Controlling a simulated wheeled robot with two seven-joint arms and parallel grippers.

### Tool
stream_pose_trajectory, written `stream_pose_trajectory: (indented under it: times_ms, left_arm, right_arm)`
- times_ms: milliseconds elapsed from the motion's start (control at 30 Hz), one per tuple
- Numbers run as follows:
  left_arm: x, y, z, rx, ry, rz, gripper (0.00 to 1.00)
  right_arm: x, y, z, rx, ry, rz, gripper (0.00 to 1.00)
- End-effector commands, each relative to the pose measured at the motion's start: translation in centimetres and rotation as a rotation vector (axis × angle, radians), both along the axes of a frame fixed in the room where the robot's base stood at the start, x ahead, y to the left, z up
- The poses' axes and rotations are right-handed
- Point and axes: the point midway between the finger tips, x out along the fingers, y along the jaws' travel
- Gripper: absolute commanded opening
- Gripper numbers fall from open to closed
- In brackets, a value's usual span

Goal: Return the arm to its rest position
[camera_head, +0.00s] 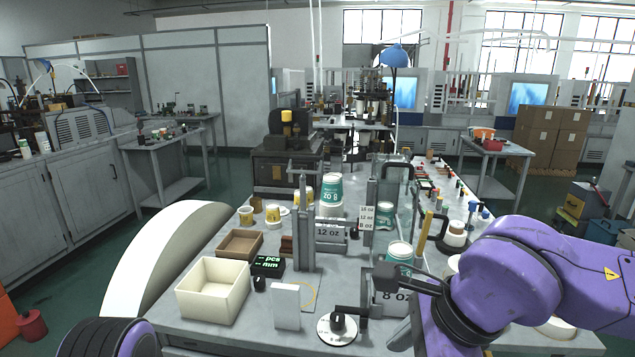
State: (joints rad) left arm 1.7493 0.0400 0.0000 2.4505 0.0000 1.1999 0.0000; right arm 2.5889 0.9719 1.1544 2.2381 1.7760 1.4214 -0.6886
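My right arm (515,270), purple, reaches in from the right over the workbench. Its dark gripper (388,278) is at the bench's front right, in front of the "8 oz" block (392,298) and close to a teal and white cup (399,254). The fingers are small and dark, so I cannot tell whether they are open or hold anything. A purple and black part of my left arm (105,340) shows at the bottom left corner. The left gripper is outside the picture.
A cream box (214,290), a brown tray (240,243) and a small white block (286,306) stand on the bench (250,333). A vertical metal stand (304,230), a "12 oz" block (330,234) and a tall teal cup (330,192) are behind. Several tools lie at right.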

Motion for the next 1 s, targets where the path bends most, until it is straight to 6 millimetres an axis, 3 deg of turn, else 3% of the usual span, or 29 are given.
stream_pose_trajectory:
  times_ms: [333, 567, 667, 767, 900, 1000]
  left_arm:
    - [0.1, 0.0, -0.2, 0.000, -0.002, 0.000, 0.40]
    - [0.1, 0.0, -0.5, 0.000, -0.001, 0.000, 0.40]
    - [0.1, 0.0, -0.7, 0.000, -0.001, 0.000, 0.40]
    - [0.1, 0.0, -1.0, 0.000, -0.001, 0.000, 0.40]
    - [0.1, 0.0, -1.5, 0.000, -0.001, 0.000, 0.40]
    - [0.1, 0.0, -1.8, 0.000, -0.001, 0.000, 0.40]
  right_arm:
    - [1.9, -1.1, -6.8, -0.157, 0.023, -0.029, 0.42]
    - [2.7, -3.2, -15.2, -0.352, 0.033, -0.024, 0.42]
    - [2.5, -4.8, -20.1, -0.471, 0.031, 0.004, 0.42]
    - [1.3, -7.3, -26.5, -0.621, 0.022, 0.080, 0.42]
    - [-3.5, -12.3, -36.7, -0.842, -0.020, 0.347, 0.42]
    - [-8.3, -15.6, -42.0, -0.907, -0.049, 0.614, 0.42]
